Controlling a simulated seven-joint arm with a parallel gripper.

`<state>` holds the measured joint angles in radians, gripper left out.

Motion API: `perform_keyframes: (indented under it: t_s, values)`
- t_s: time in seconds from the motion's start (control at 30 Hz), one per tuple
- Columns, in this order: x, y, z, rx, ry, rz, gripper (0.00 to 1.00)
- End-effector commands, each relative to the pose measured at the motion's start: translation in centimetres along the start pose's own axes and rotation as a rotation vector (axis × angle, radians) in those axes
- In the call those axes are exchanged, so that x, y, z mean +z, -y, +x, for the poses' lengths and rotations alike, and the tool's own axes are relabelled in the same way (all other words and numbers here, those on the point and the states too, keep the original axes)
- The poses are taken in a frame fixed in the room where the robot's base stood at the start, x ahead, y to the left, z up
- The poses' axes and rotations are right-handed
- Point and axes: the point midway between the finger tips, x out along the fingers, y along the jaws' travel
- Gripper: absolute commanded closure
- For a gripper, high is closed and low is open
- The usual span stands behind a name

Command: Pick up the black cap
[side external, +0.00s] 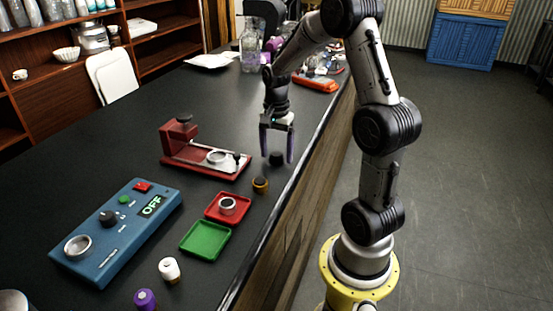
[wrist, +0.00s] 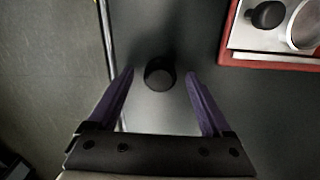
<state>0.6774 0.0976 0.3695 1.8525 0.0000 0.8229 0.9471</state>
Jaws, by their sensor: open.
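The black cap (side external: 277,158) is a small dark cylinder standing on the black counter. In the wrist view the cap (wrist: 160,73) is near the middle, just past the purple fingertips and roughly centred between them. My gripper (side external: 277,155) is open and empty, pointing down over the cap, its two purple fingers on either side of it in the side view. In the wrist view my gripper (wrist: 159,70) is spread much wider than the cap, with clear gaps on both sides. I cannot tell the exact height of the fingertips above the counter.
A red brewer fixture (side external: 205,155) stands left of my gripper. A gold-and-black ring (side external: 260,185), a red tray (side external: 228,206), a green tray (side external: 205,240) and a blue control box (side external: 117,230) reading OFF are nearer the camera. The counter edge (wrist: 106,50) runs close by the cap.

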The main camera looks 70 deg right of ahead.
Motion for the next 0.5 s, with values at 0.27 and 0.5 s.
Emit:
perform_keyframes:
  t_s: [0.27, 0.5]
  values:
    - [-0.01, 0.01, 0.01, -0.001, 0.0, 0.0, 0.31]
    - [-0.01, 0.02, -0.02, -0.001, -0.001, 0.0, 0.74]
